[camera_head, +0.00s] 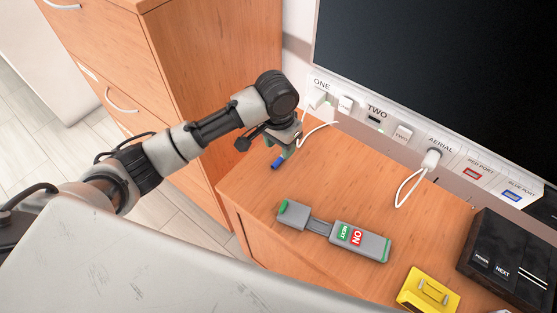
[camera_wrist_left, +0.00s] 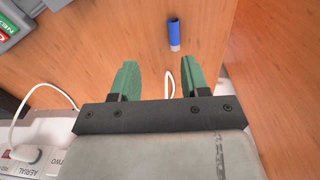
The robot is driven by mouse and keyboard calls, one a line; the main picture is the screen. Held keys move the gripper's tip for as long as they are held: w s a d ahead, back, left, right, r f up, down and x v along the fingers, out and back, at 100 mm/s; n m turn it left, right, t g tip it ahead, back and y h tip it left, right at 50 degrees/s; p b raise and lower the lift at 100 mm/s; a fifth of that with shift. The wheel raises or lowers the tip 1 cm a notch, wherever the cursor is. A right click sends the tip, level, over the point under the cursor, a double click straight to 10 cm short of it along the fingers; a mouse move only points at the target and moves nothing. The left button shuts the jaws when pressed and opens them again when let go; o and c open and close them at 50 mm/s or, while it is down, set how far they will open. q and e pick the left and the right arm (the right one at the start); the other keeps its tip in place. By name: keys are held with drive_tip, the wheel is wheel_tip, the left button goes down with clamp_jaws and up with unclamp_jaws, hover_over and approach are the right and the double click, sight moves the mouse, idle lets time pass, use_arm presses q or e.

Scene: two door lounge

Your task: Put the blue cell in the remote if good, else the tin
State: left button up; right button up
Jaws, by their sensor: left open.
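The blue cell (camera_head: 277,164) lies on the wooden cabinet top near its left edge. My left gripper (camera_head: 285,150) is open just above and beside it. In the left wrist view the cell (camera_wrist_left: 174,35) lies beyond the fingertips of the open, empty left gripper (camera_wrist_left: 157,75), right of the middle of the gap. A grey handset with green ends and green NEXT and red ON buttons, which looks like the remote (camera_head: 372,244), lies on the cabinet top; its corner shows in the left wrist view (camera_wrist_left: 20,14). I see no tin. My right gripper is not in view.
A yellow block with a metal clip (camera_head: 412,293) and a black box (camera_head: 493,265) stand at the right. A white panel (camera_head: 398,132) with plugs and loose white cables runs along the back under a dark screen (camera_head: 450,70). A tall drawer unit (camera_head: 215,60) stands behind my arm.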

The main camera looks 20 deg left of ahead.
use_arm(q)
drive_tip(key=w+a+r, duration=0.1)
drive_tip(key=w+a, duration=0.1)
hover_over(278, 160)
drive_tip(key=shift+n+y, duration=0.3)
drive_tip(key=f, duration=0.5)
drive_tip(key=shift+a, duration=0.25)
drive_tip(key=f, duration=0.5)
drive_tip(key=shift+d+f, duration=0.1)
drive_tip(key=shift+d, duration=0.2)
drive_tip(key=shift+c, duration=0.2)
clamp_jaws()
